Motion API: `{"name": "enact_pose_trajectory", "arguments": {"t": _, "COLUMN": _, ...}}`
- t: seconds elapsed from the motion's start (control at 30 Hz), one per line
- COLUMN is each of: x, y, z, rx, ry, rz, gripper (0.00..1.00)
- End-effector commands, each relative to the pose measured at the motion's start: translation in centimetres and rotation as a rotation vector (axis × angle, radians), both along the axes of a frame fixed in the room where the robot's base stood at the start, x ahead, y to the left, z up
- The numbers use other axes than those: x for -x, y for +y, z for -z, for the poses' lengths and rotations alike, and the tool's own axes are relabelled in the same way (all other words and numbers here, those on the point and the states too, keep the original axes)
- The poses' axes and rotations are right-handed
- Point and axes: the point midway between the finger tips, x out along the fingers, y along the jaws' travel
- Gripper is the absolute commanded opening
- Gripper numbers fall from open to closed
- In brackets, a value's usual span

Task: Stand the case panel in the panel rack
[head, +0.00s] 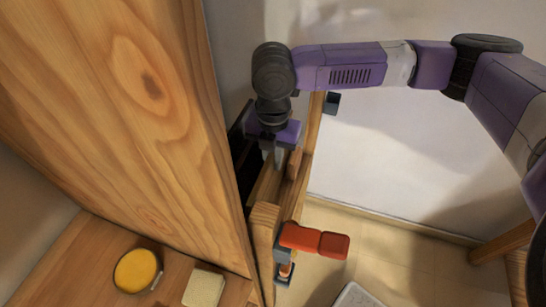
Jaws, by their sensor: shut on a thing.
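My gripper (268,160) points down in the upper middle of the head view, just right of the tall wooden face. Its jaws are shut at the upper edge of a dark, narrow slab (241,165), which seems to be the case panel seen nearly edge-on. Most of the panel is hidden behind the tall wood and my wrist. Wooden rails and posts (264,222) below and right of my gripper look like the panel rack. I cannot tell whether the panel is inside the rack or touching it.
A tall wooden face (120,110) fills the left. A yellow-topped round container (137,270) and a pale block (203,287) lie on the wooden surface below it. A red-handled item (315,240) juts right from the rack's near end. Open floor (400,265) lies right.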

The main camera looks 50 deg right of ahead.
Motion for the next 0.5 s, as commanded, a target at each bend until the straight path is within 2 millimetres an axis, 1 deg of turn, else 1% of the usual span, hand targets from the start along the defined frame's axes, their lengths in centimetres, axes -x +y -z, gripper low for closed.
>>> {"name": "enact_pose_trajectory", "arguments": {"t": 0.2, "x": -0.04, "y": -0.01, "z": -0.07, "rx": 0.000, "ry": -0.001, "rz": 0.000, "gripper": 0.00}}
{"name": "enact_pose_trajectory", "arguments": {"t": 0.23, "x": -0.04, "y": -0.01, "z": -0.07, "rx": 0.000, "ry": -0.001, "rz": 0.000, "gripper": 0.17}}
{"name": "enact_pose_trajectory", "arguments": {"t": 0.33, "x": -0.03, "y": -0.01, "z": -0.06, "rx": 0.000, "ry": -0.001, "rz": 0.000, "gripper": 0.36}}
{"name": "enact_pose_trajectory", "arguments": {"t": 0.37, "x": -0.02, "y": 0.00, "z": -0.06, "rx": 0.000, "ry": -0.001, "rz": 0.000, "gripper": 0.38}}
{"name": "enact_pose_trajectory", "arguments": {"t": 0.5, "x": -0.01, "y": -0.01, "z": -0.03, "rx": 0.000, "ry": 0.000, "rz": 0.000, "gripper": 0.38}}
